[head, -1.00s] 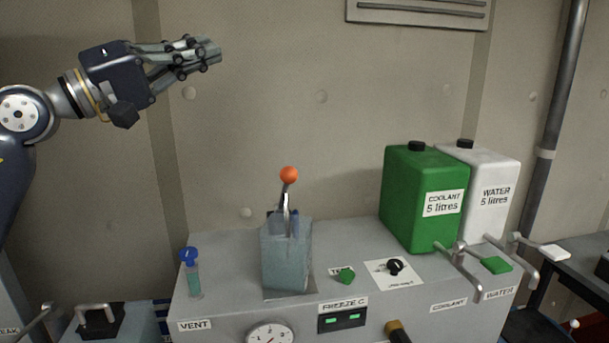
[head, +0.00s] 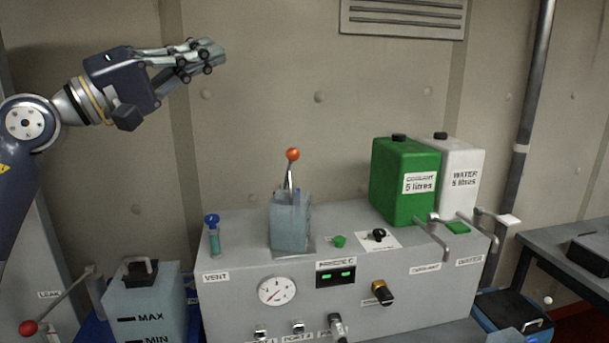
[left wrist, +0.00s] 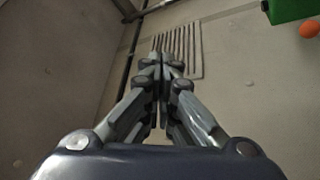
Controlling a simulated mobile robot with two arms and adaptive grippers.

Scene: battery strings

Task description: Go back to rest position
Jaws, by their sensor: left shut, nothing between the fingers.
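My left gripper (head: 212,53) is raised at the upper left of the head view, in front of the bare wall. Its fingers point right and are shut with nothing between them. It is well clear of the grey console (head: 235,300) below. In the left wrist view the left gripper (left wrist: 162,65) shows its fingers together, with the wall and vent grille behind. My right gripper is not in view.
The console carries a lever with an orange knob (head: 292,154), a green coolant tank (head: 404,185), a white water tank (head: 461,180) and a blue-capped vent tube (head: 213,238). A MAX/MIN container (head: 150,300) and a red-knobbed lever (head: 29,328) stand at lower left.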

